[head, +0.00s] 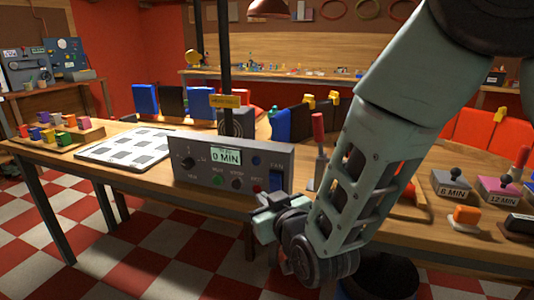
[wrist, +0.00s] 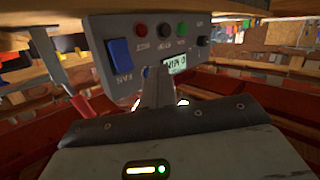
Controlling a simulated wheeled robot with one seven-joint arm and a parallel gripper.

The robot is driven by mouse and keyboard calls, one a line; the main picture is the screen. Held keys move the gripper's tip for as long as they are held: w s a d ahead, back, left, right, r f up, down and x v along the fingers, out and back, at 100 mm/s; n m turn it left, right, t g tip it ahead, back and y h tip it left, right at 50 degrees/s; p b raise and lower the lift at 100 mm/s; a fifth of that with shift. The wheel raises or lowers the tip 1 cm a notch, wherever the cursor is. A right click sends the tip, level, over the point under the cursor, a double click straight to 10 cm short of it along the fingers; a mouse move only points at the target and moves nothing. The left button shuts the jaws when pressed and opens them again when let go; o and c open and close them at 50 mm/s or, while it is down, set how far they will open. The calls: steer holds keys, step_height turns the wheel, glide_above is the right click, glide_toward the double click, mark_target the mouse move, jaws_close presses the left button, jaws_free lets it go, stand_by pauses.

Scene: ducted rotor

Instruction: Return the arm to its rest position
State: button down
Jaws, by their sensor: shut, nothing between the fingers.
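My arm, pale green and dark grey, comes down from the upper right in the head view. My gripper (head: 268,208) is at its lower end, in front of the grey control panel (head: 217,168) at the table's front edge. In the wrist view my gripper (wrist: 158,88) has its fingers together and empty, pointing toward the panel (wrist: 118,75), which appears upside down. I cannot tell whether the fingertips touch it. The panel has a display reading 0 MIN (head: 226,157), small round buttons, a knob and a blue switch (head: 276,170).
The wooden table (head: 120,174) holds a checkered board (head: 124,146), a rack of coloured blocks (head: 70,136) and labelled grey and pink blocks (head: 452,187). A red-handled tool (head: 319,130) stands behind my arm. The checkered floor (head: 130,250) at front left is clear.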

steer(key=s+d+r+g+h+p, duration=0.2)
steer(key=s+d+g, duration=0.2)
steer(key=s, duration=0.5)
steer(key=s+d+r+n+g+h+p, duration=0.1)
steer(key=s+d+r+g+p, duration=0.2)
steer(key=s, duration=0.6)
steer(key=s+d+r+g+h+p, duration=0.2)
steer(key=s+d+g, duration=0.4)
steer(key=s, duration=0.3)
steer(key=shift+d+r+n+g+h+p, duration=0.35)
steer(key=shift+r+g+p, duration=0.2)
steer(key=shift+r+g, duration=0.25)
